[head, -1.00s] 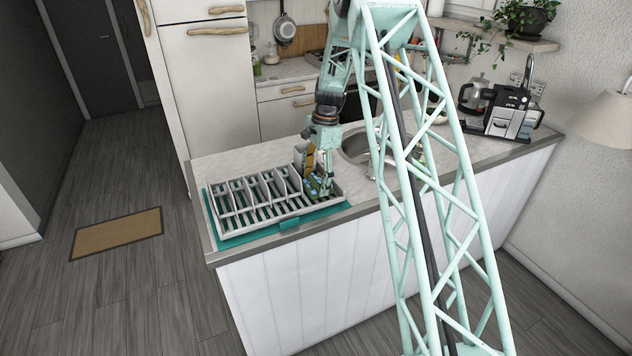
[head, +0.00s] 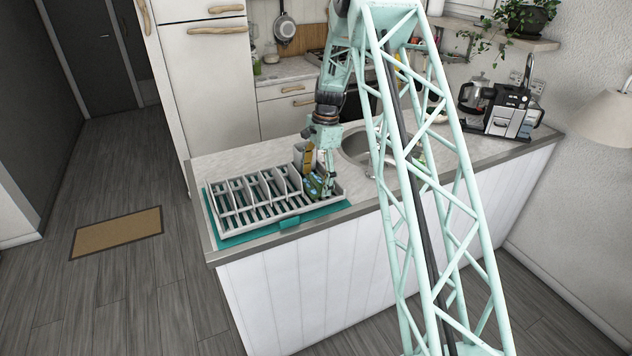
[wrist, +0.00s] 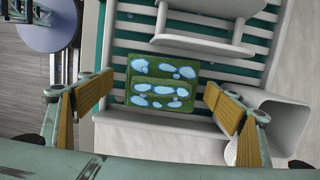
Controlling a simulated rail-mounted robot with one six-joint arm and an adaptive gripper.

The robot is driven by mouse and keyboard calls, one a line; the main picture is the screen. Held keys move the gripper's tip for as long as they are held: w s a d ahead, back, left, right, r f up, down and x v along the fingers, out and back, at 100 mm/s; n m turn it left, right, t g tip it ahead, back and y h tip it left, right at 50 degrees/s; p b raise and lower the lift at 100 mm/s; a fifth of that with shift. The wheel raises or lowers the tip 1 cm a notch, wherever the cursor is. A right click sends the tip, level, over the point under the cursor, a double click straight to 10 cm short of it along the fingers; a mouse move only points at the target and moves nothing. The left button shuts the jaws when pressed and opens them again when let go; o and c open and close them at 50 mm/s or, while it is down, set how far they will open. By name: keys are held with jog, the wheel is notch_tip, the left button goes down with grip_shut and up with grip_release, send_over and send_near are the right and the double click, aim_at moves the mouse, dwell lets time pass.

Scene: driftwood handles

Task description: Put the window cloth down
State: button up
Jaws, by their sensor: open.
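The window cloth (wrist: 160,82) is a folded green cloth with light blue blotches. In the wrist view it lies flat on the grey slatted rack (wrist: 118,42), near the rack's edge. In the head view the cloth (head: 317,188) shows at the right end of the rack (head: 228,232), partly hidden by my gripper (head: 320,177). In the wrist view my gripper (wrist: 159,88) is open, its wood-coloured finger pads on either side of the cloth, with a gap at each side.
Upright dividers (head: 262,188) fill the rack left of the cloth. A grey open holder (wrist: 277,122) stands close to the right finger. A teal mat (head: 290,224) lies under the rack. The sink (head: 356,145) and coffee machine (head: 511,112) are to the right on the counter.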

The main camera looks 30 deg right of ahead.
notch_tip(320, 180, up, 12)
jog(key=d, duration=0.1)
jog(key=shift+d, duration=0.4)
jog(key=shift+f, duration=0.15)
dwell(0.5)
jog(key=s+a+r+n+t+h+b, duration=0.1)
jog(key=s+a+r+n+b, duration=0.3)
jog(key=s+a+r, duration=0.65)
jog(key=s+a+r+n+t+b, duration=0.1)
jog(key=s+a+r+n, duration=0.5)
jog(key=s+r, duration=0.6)
jog(key=s+a+f+n+b, duration=0.1)
jog(key=s+a+n, duration=0.1)
jog(key=s, duration=0.9)
jog(key=s+a+f+n+t+b, duration=0.1)
jog(key=s+a+f+n+b, duration=0.1)
jog(key=s, duration=0.9)
jog(key=s+a+f+n+t+b, duration=0.1)
jog(key=s+a+n, duration=0.3)
jog(key=s, duration=0.8)
jog(key=shift+a+f+h+b, duration=0.3)
jog(key=shift+a+f+b, duration=0.4)
